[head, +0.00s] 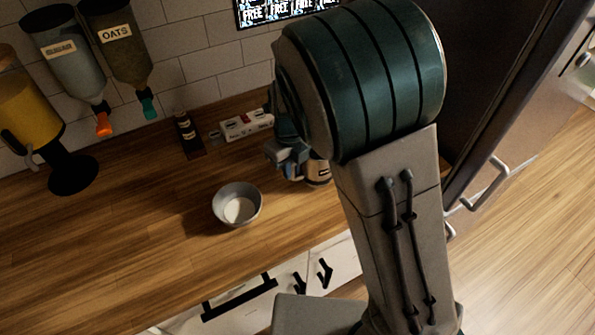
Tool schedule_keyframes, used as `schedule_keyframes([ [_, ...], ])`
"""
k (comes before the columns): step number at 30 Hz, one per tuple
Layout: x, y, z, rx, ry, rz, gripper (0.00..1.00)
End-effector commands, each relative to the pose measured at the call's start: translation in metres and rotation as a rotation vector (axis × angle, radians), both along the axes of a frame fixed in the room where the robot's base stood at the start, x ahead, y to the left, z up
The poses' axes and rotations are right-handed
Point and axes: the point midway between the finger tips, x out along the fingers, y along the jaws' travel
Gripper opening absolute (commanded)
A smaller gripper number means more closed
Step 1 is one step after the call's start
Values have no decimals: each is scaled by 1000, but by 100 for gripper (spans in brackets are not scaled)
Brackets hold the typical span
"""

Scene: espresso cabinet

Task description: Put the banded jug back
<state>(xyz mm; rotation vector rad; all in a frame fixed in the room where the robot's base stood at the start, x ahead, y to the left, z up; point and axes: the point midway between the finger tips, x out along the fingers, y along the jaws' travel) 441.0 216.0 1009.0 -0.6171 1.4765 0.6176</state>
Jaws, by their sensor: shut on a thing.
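My gripper (300,172) is above the right part of the wooden counter, partly hidden behind my large arm link. It is shut on a small metallic jug (318,173) with a dark mark or band on its side. The jug looks upright. Its right side is hidden by my arm, and I cannot tell whether its base touches the counter.
A grey bowl (237,204) stands left of the jug on the counter (130,240). A white box (247,124) and a dark bottle (187,133) stand near the wall. Dispensers (125,45) hang at upper left. A dark tall cabinet (490,80) bounds the right.

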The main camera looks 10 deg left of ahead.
Motion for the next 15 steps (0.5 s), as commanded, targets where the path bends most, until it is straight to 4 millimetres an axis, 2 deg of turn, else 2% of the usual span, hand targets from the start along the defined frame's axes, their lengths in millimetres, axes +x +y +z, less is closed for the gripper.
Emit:
schedule_keyframes([
  [1,0,-1,-8,-4,4,-1,0],
  [5,0,-1,-21,-1,1,0,0],
  [15,0,0,-24,-1,-1,1,0],
])
